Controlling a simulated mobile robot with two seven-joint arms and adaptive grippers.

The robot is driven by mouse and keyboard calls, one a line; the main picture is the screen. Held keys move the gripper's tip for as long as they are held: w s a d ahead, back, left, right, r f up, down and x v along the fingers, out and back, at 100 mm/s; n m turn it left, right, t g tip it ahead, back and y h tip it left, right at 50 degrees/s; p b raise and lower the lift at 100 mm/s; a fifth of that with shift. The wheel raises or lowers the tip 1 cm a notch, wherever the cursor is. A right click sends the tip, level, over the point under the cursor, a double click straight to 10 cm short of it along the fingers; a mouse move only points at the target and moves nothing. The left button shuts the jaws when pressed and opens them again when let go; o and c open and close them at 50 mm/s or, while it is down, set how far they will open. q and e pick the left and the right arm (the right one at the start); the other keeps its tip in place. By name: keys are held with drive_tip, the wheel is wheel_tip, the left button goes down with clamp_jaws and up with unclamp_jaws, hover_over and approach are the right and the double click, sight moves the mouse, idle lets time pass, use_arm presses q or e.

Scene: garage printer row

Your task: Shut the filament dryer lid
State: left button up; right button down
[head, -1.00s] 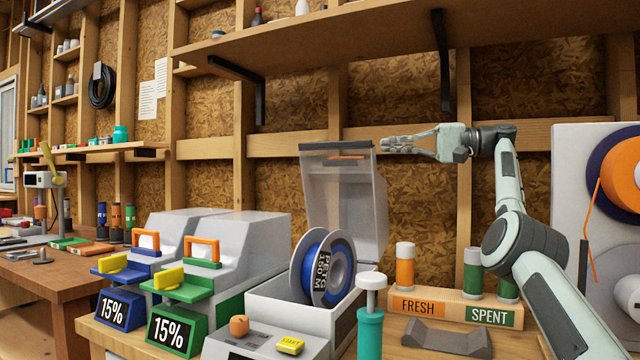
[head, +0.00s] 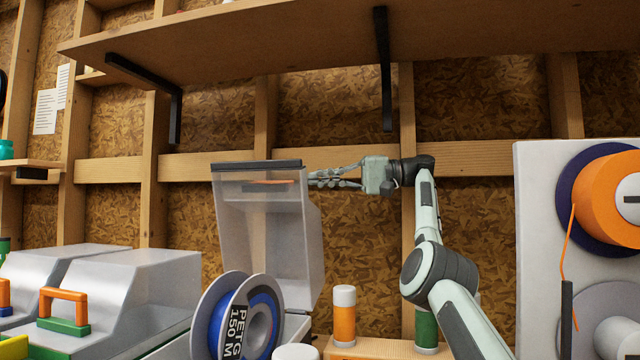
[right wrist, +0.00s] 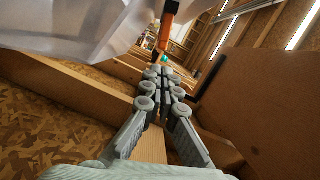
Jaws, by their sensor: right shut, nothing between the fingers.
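The filament dryer's lid (head: 262,225) is a translucent grey cover standing open and upright, with a dark top edge and an orange strip. Below it, the blue PETG spool (head: 238,318) sits in the dryer, whose body is mostly cut off by the frame's bottom. My right gripper (head: 312,178) is shut and empty, pointing left at the lid's upper right edge. I cannot tell whether it touches the lid. In the right wrist view the closed fingers (right wrist: 164,73) point past the pale lid (right wrist: 75,30) at upper left, with the orange strip (right wrist: 165,30) beyond the tips. My left gripper is out of view.
A wooden shelf (head: 300,35) with black brackets hangs above the lid. Two grey dryer-like boxes (head: 125,290) stand at left. An orange cylinder (head: 344,318) and a green one (head: 426,330) stand at right, near a panel with an orange spool (head: 610,200).

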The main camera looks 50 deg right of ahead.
drive_tip(key=x, duration=0.7)
drive_tip(key=shift+b, duration=0.35)
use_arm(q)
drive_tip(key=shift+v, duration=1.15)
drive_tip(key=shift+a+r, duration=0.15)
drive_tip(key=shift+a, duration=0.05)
use_arm(e)
drive_tip(key=shift+w, duration=0.1)
